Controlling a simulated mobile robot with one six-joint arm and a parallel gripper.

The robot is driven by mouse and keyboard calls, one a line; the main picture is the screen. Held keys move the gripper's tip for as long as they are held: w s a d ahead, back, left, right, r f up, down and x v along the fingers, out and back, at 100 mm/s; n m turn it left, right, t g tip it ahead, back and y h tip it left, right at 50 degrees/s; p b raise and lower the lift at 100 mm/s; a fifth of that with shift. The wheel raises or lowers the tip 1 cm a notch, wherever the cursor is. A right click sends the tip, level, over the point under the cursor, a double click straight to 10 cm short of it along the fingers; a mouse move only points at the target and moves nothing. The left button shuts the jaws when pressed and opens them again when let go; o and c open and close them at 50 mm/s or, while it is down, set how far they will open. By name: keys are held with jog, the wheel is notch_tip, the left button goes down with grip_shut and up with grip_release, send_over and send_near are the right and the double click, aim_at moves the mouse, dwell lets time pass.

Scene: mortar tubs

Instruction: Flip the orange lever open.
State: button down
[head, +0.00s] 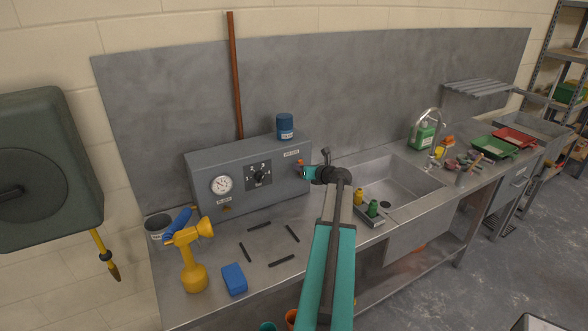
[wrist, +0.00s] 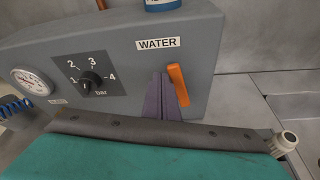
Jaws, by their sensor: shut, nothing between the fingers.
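The orange lever (wrist: 178,86) is on the front of the grey control box (wrist: 205,55), just below and right of the WATER label (wrist: 158,43). It stands close to upright, its top leaning slightly left in the wrist view. My gripper (wrist: 160,77) is shut and empty, its purple-grey fingers immediately left of the lever; I cannot tell whether they touch it. In the head view a small orange bit of the lever (head: 299,162) shows beside my wrist, which hides the fingers.
The box also carries a pressure gauge (head: 221,184) and a black dial (head: 259,176). A blue can (head: 285,125) stands on top. A sink (head: 400,180) is to the right.

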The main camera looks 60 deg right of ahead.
jog(key=shift+s+d+r+m+p, duration=0.3)
jog(key=shift+d+p, duration=0.1)
jog(key=shift+d, duration=0.2)
jog(key=shift+s+d+r+m+p, duration=0.2)
jog(key=shift+s+d+p, duration=0.15)
jog(key=shift+d, duration=0.2)
jog(key=shift+s+d+f, duration=0.1)
jog(key=b, duration=0.4)
send_near(302, 163)
jog(key=shift+y, duration=0.3)
jog(key=a+f, duration=0.1)
jog(key=s+a+f, duration=0.1)
jog(key=a, duration=0.1)
jog(key=shift+s+a+f, duration=0.1)
jog(key=shift+s+f, duration=0.05)
jog(key=shift+f, duration=0.05)
dwell(0.4)
